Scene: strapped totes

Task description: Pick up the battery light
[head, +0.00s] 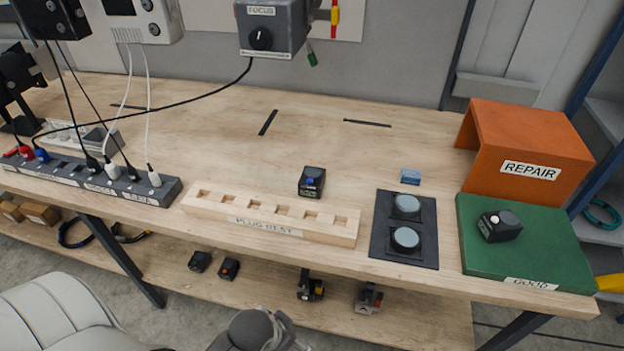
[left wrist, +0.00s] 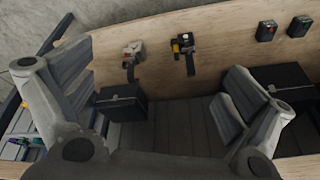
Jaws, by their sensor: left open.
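No thing here is labelled as the battery light, and I cannot tell which one it is. A small black box with a blue button (head: 312,182) stands on the bench behind the wooden plug rest. A similar black box with a pale button (head: 500,225) sits on the green mat. On the lower shelf are a black-and-yellow device (head: 310,286) and a grey-and-red device (head: 368,298); both also show in the left wrist view, black-and-yellow (left wrist: 184,50) and grey-and-red (left wrist: 131,58). My left gripper (left wrist: 180,105) is open and empty.
The plug rest (head: 270,223), a dark panel with two round buttons (head: 430,258), a blue block (head: 410,177) and the orange REPAIR cover (head: 530,135) occupy the bench. A power strip (head: 150,190) with cords lies left. Two small dark boxes (head: 213,265) sit on the lower shelf.

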